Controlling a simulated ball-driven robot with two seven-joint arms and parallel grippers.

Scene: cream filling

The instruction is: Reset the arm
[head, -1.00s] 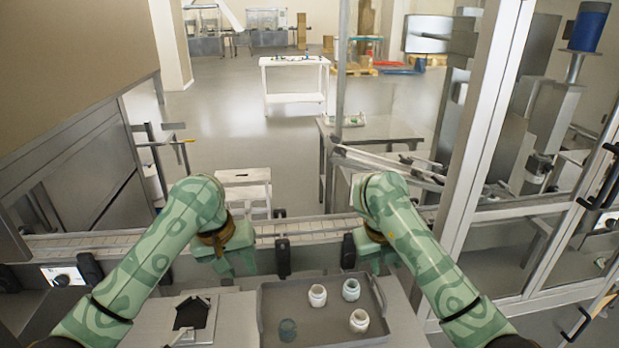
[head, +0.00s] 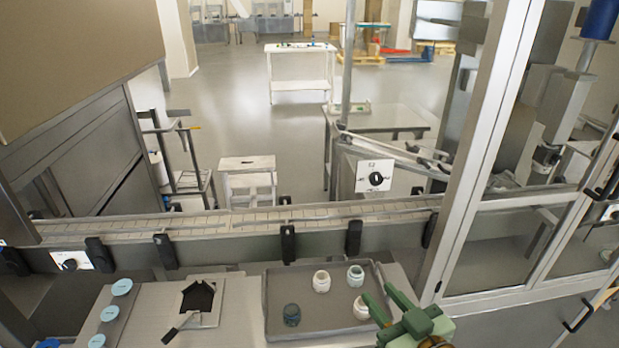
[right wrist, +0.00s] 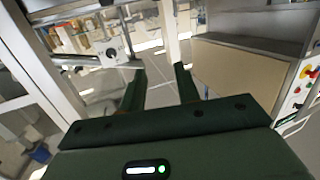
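My right gripper (head: 383,303) shows at the lower right of the head view, beside the right edge of the grey tray. Its green fingers are apart with nothing between them; the right wrist view shows the same open gap (right wrist: 161,88). My left gripper is out of view.
A conveyor (head: 220,224) runs across behind the tray. Left of the tray lie a board with a black pad (head: 197,299) and several blue-topped containers (head: 110,313). A metal frame post (head: 483,150) rises at the right.

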